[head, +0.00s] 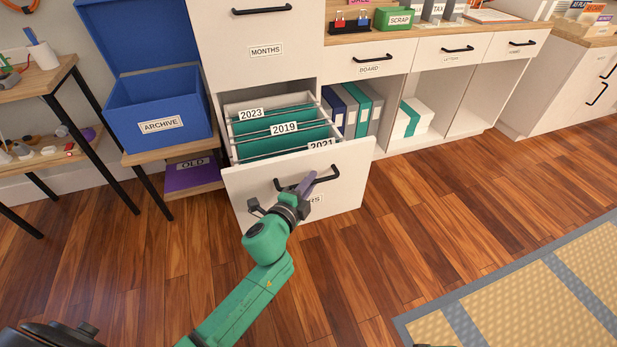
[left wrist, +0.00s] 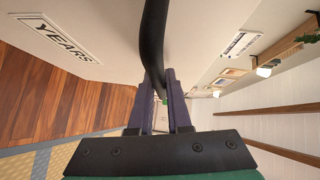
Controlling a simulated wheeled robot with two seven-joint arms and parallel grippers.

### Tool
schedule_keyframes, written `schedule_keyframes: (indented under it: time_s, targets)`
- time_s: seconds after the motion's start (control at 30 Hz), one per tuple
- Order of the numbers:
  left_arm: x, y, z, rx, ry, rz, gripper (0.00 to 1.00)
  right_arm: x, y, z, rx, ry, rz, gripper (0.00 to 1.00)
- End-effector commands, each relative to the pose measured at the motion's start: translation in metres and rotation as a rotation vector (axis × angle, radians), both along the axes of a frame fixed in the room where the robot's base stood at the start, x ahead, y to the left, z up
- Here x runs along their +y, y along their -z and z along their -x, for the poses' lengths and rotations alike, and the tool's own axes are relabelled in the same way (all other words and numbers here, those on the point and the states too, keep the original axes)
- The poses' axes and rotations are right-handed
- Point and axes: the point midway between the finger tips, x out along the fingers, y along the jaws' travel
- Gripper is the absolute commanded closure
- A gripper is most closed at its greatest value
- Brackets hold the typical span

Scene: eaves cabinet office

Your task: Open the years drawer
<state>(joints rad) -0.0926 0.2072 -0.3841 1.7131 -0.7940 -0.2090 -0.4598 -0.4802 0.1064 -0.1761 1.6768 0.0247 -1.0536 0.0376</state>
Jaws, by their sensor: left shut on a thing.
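The years drawer (head: 347,172) is the low white drawer under the months drawer, and it stands pulled out of the cabinet. Hanging folders marked 2023, 2019 and 2021 (head: 284,129) show inside it. Its black bar handle (head: 327,176) is on the front. My left gripper (head: 306,183) is shut on this handle. In the left wrist view the two fingers (left wrist: 161,95) sit on either side of the black handle (left wrist: 153,45), and the YEARS label (left wrist: 54,38) shows at upper left. In the head view my arm partly hides that label. My right gripper is not clearly in view.
The months drawer (head: 262,71) above is shut. A blue archive box (head: 157,108) with its lid up stands on a shelf left of the open drawer. Binders (head: 350,112) stand in an open bay to the right. The wooden floor (head: 430,210) in front is clear, with a mat (head: 535,290) at lower right.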

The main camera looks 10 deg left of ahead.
Motion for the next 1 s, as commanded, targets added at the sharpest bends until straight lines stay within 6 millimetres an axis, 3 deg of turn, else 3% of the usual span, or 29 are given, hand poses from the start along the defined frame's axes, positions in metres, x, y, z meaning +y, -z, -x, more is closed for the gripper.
schedule_keyframes:
  time_s: [0.57, 0.6, 0.63, 1.0]
  targets:
    - [-0.0015, 0.0004, 0.0036, 0.001, -0.002, -0.001, 1.0, -0.0007, 0.001, 0.0004, 0.003, 0.0, 0.001, 0.5]
    - [-0.0015, 0.0005, 0.0036, 0.001, -0.002, -0.001, 0.69, -0.0006, 0.0007, 0.0001, 0.002, 0.0, 0.001, 0.5]
    - [-0.0015, 0.0004, 0.0036, 0.001, -0.002, -0.001, 0.57, -0.0006, 0.0006, 0.0, 0.002, 0.0, 0.001, 0.5]
    - [-0.0015, -0.0003, 0.0058, 0.0, -0.001, 0.0, 0.55, -0.0005, -0.0005, -0.0007, 0.0, 0.0, 0.001, 0.5]
